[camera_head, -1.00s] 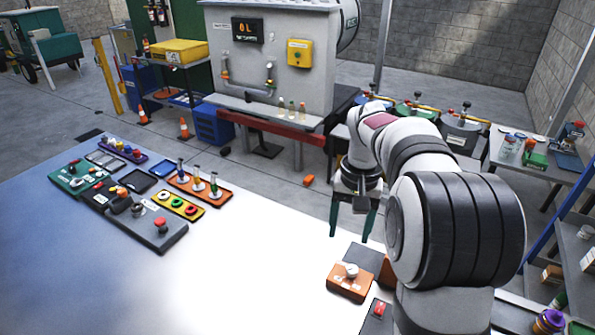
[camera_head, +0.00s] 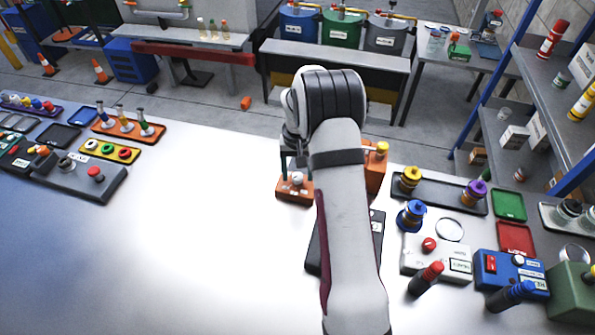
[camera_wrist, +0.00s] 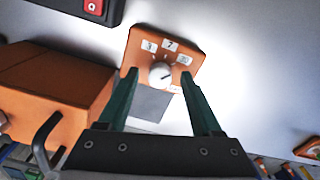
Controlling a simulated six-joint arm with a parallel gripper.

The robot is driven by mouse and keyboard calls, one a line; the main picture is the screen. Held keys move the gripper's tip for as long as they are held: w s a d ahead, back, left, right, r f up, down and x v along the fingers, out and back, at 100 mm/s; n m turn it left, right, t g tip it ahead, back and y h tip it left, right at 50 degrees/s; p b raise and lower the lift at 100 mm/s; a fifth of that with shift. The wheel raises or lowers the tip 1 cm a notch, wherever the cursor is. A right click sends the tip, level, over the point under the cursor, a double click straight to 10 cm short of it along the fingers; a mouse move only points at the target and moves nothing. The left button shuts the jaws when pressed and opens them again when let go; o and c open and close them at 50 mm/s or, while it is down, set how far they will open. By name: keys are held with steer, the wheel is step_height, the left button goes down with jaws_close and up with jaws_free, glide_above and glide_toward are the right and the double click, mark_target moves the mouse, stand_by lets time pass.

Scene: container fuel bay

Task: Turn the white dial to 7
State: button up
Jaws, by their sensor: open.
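The white dial (camera_wrist: 160,74) sits on an orange panel (camera_wrist: 139,43) with number labels; the middle label (camera_wrist: 169,46) reads 7 and the left one looks like 3. The right label is too small to read surely. The dial carries a small dark mark, whose exact direction I cannot tell. In the head view the dial (camera_head: 297,178) is partly hidden near my gripper (camera_head: 294,166). In the wrist view my gripper (camera_wrist: 161,77) is open, one teal finger on each side of the dial; contact cannot be made out.
An orange block-shaped unit (camera_head: 375,168) stands right beside the panel. A dark plate (camera_head: 376,222) lies nearer, partly behind my arm. Jars, a blue box (camera_head: 510,272) and a pale box (camera_head: 436,257) stand to the right. The table's left middle is clear.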

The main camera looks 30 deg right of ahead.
jaws_close()
stand_by(0.3)
steer(key=shift+n, duration=0.3)
steer(key=n, duration=0.3)
steer(key=shift+n, duration=2.5)
jaws_free()
